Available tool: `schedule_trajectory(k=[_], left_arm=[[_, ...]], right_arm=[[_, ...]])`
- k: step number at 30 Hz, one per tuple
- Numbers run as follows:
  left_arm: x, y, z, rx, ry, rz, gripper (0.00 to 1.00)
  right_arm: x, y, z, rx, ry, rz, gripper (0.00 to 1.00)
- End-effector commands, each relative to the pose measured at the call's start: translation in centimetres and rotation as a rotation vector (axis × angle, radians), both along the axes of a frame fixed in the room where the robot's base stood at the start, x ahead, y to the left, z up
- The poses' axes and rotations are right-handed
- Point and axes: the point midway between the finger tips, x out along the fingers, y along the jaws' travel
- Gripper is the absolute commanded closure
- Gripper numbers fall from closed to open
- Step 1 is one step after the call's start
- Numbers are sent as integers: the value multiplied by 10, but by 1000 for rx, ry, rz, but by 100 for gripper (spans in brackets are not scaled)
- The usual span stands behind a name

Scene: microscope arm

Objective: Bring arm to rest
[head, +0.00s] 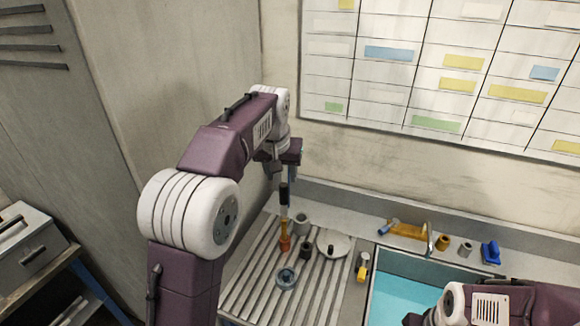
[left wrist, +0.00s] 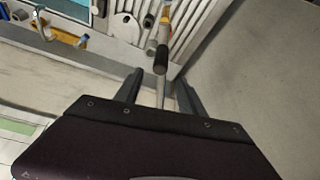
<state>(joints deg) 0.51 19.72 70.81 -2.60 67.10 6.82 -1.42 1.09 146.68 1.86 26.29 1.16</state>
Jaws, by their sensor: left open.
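My left arm reaches in from the left in the head view. Its gripper (head: 284,178) points down over the ribbed draining surface. In the left wrist view the two dark fingers (left wrist: 159,92) are apart. A slim upright tool with a black grip (head: 284,195) and an orange lower part (head: 285,236) stands just below the gripper. In the left wrist view its black grip (left wrist: 161,58) lies in line with the gap, and a thin grey rod (left wrist: 160,92) shows between the fingers. I cannot tell whether they touch it. My right arm shows at the lower right; its gripper is not visible.
The ribbed draining surface (head: 250,278) holds a grey cup (head: 301,224), a round whitish lid (head: 333,243) and a small ring-shaped item (head: 286,279). A blue sink (head: 395,300) lies to the right. Small items stand along the back ledge. Walls rise behind and left.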

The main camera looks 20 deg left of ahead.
Motion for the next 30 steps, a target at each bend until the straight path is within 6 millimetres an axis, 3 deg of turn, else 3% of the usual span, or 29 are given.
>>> schedule_trajectory(k=[4,7,14,18,21,24,26,30], left_arm=[[0,-1,-8,0,-1,-1,53],[-6,-3,-27,0,-20,-7,53],[-88,-14,-163,-16,163,-32,53],[-156,-20,-257,-31,265,-56,53],[-208,-22,-307,-39,320,-69,53],[-246,-23,-332,-44,349,-78,53],[-259,-23,-343,-45,352,-82,53],[-247,-24,-345,-40,287,-96,53]], right_arm=[[0,0,-9,0,0,0,41],[0,0,-39,0,0,0,41],[0,0,-99,0,0,0,41],[0,0,-127,0,0,0,41],[0,0,-135,0,0,0,41],[0,0,-130,0,0,0,41],[0,0,-130,0,0,0,41],[0,0,-129,0,0,0,41]])
